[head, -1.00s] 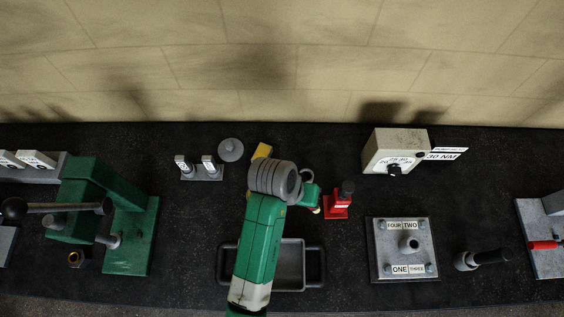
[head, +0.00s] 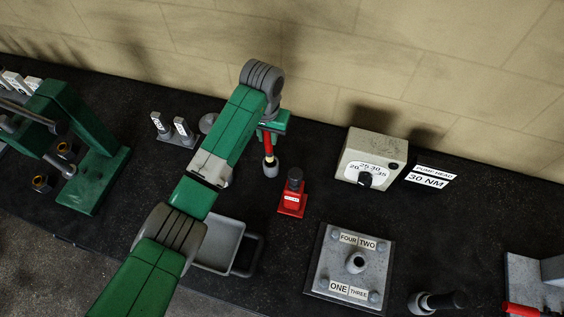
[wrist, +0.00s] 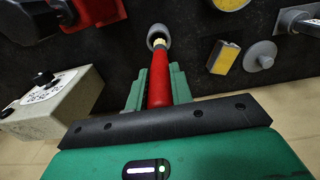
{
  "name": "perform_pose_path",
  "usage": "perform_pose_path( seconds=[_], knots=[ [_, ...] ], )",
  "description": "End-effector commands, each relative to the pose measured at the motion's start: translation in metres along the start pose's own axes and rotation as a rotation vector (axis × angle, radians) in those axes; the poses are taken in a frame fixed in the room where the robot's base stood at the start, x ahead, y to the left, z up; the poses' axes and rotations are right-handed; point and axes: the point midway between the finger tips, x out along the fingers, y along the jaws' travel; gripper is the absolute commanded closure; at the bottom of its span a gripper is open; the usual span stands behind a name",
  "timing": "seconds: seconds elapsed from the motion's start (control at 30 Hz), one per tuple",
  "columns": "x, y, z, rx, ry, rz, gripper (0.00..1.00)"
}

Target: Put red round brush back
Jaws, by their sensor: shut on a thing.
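The red round brush (head: 268,145) has a red handle and a grey round end. In the head view it hangs near upright from my gripper (head: 272,127), grey end down, left of and behind the small red stand. In the wrist view my gripper (wrist: 157,90) has its green fingers shut on the red handle (wrist: 160,78), with the grey end (wrist: 158,37) pointing away. I cannot tell whether the grey end touches the bench.
The small red stand (head: 292,198) with a black top is close by. A cream dial box (head: 368,160) stands right, a labelled metal plate (head: 350,265) front right. A grey tray (head: 220,243) lies under my arm. A yellow block (wrist: 224,57) and grey disc (wrist: 262,53) are near the brush.

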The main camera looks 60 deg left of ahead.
Motion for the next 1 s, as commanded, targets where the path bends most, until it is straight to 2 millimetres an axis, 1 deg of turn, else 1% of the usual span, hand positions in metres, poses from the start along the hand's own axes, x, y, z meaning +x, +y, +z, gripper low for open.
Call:
perform_pose_path(
  seconds=[0.03,0.1,0.2,0.3,0.5,0.6,0.87,0.9,0.97,1.0],
  knots=[
    [0.011,0.0,0.001,0.001,-0.003,-0.001,1.0],
    [0.022,0.0,0.001,0.001,-0.002,-0.001,1.0],
    [0.031,0.001,0.001,0.002,0.0,-0.001,1.0],
    [0.034,0.001,0.001,0.002,0.0,0.0,1.0],
    [0.066,0.001,0.002,0.003,-0.001,0.0,1.0],
    [0.07,0.001,0.002,0.003,0.0,0.0,1.0],
    [0.072,0.002,0.002,0.003,0.0,0.0,1.0],
    [0.073,0.002,0.002,0.003,0.0,0.0,0.76],
    [0.072,0.002,0.002,0.003,0.001,0.0,0.64],
    [0.072,0.002,0.002,0.003,0.001,0.0,0.56]
  ],
)
